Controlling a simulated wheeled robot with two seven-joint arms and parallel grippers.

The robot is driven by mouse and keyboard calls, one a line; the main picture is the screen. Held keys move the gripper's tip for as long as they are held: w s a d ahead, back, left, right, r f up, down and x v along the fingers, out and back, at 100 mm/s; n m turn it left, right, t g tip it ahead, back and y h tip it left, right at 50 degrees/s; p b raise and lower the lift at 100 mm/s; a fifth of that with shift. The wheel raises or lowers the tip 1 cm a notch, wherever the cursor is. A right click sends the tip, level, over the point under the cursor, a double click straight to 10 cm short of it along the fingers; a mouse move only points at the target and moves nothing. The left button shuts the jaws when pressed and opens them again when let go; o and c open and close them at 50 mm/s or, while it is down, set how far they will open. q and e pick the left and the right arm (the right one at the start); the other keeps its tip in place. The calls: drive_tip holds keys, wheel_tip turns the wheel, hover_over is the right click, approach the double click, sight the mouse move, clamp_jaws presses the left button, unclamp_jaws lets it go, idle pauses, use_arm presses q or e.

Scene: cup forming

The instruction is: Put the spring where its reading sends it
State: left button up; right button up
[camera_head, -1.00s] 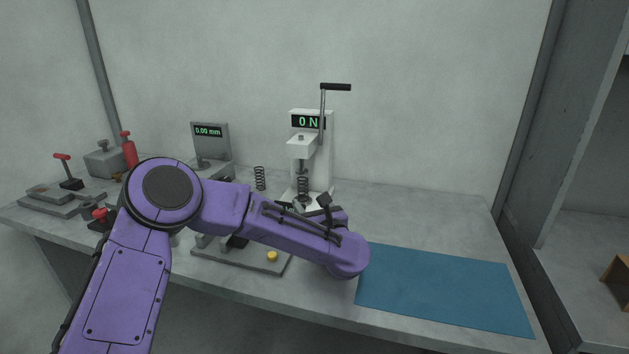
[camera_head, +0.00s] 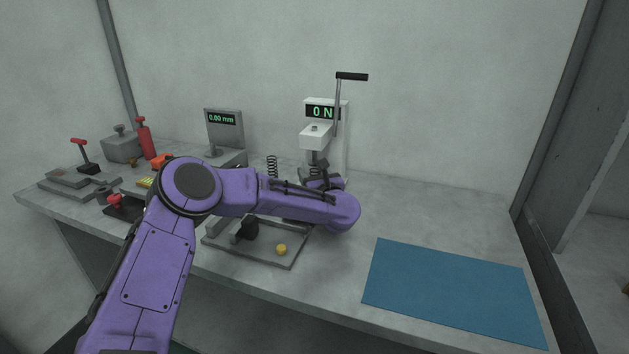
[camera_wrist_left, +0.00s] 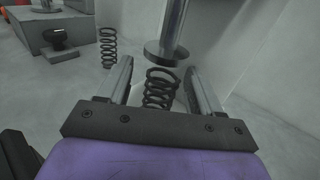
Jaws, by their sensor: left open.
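A dark coil spring (camera_wrist_left: 160,88) stands upright on the force tester (camera_head: 341,150), below its round plunger (camera_wrist_left: 166,52). The tester's display (camera_head: 322,112) reads 0 N and its lever (camera_head: 351,77) is raised. My left gripper (camera_head: 318,172) reaches to the tester. In the wrist view its open fingers (camera_wrist_left: 158,66) stand on either side of this spring, with a gap visible at each side. In the head view the gripper largely hides the spring. A second dark spring (camera_head: 272,166) stands on the bench left of the tester. My right gripper is not in view.
A gauge (camera_head: 224,125) reading 0.00 mm stands left of the tester. Red-handled tools crowd the left. A blue mat (camera_head: 450,290) lies clear at the right.

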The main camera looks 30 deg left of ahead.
use_arm(q)
drive_tip(key=shift+d, duration=0.1)
drive_tip(key=c, duration=1.1)
